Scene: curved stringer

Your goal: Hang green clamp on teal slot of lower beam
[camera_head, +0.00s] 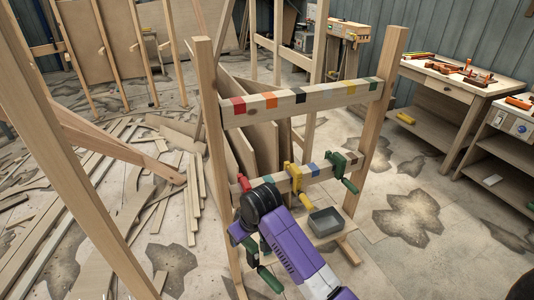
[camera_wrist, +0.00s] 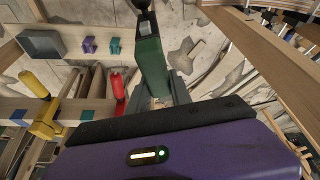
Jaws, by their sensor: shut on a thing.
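My gripper (camera_wrist: 158,96) is shut on a green clamp (camera_wrist: 152,62), gripping its green body. In the head view the held green clamp (camera_head: 269,279) shows below my gripper (camera_head: 256,250), in front of and below the lower beam (camera_head: 325,169). The teal slot (camera_wrist: 85,115) is a teal patch on the lower beam between the red clamp (camera_wrist: 117,88) and the yellow clamp (camera_wrist: 44,120). The teal slot also shows in the head view (camera_head: 268,180), just above my wrist. The held clamp is apart from this slot. Its jaw end is partly hidden.
Another green clamp (camera_head: 346,172) hangs at the right of the lower beam, beside a blue patch (camera_head: 313,170). The upper beam (camera_head: 300,96) with coloured patches crosses above. A grey tray (camera_head: 325,221) sits on the low shelf, where small purple (camera_wrist: 89,45) and teal (camera_wrist: 114,46) pieces also show.

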